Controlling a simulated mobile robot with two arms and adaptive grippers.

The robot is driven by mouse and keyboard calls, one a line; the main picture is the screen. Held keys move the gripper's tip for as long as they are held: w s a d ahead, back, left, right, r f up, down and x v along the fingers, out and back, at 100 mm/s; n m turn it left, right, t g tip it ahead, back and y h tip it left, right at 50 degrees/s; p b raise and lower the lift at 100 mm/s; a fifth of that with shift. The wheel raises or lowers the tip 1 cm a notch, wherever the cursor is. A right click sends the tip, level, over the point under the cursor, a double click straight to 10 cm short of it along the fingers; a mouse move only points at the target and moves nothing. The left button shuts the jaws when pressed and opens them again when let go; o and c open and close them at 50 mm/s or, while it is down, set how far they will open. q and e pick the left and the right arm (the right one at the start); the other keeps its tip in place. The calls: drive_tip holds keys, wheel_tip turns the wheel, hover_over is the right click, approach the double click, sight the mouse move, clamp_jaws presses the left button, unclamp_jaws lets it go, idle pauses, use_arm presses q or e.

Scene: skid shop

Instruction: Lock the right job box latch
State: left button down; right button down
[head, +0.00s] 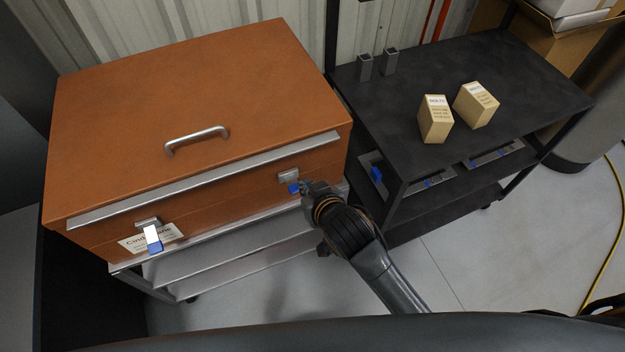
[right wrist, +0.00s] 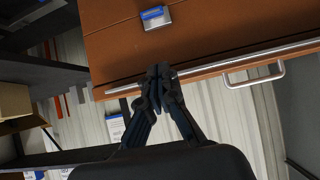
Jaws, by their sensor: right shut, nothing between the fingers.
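The orange job box (head: 190,95) stands closed at left in the head view, its silver lid edge running along the front. The right latch (head: 289,176) is a small silver piece with a blue tab on the box's front. In the right wrist view the right latch (right wrist: 155,17) shows at the top, its blue part facing the camera. My right gripper (head: 306,187) is beside the blue tab in the head view. In the right wrist view its fingers (right wrist: 161,72) are together and empty, apart from the latch. The left latch (head: 151,229) has a blue tab sticking out. My left gripper is out of view.
A silver handle (head: 197,139) is on the lid. A dark cart (head: 450,75) at right holds two small cardboard boxes (head: 435,118) and two short metal tubes. Its shelf edge is close to my right arm. A yellow cable (head: 617,190) lies on the floor at far right.

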sight(299, 191)
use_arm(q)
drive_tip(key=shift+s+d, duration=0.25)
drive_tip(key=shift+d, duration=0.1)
use_arm(e)
drive_tip(key=shift+d+r, duration=0.15)
drive_tip(key=shift+r, duration=0.15)
drive_tip(key=shift+w, duration=0.1)
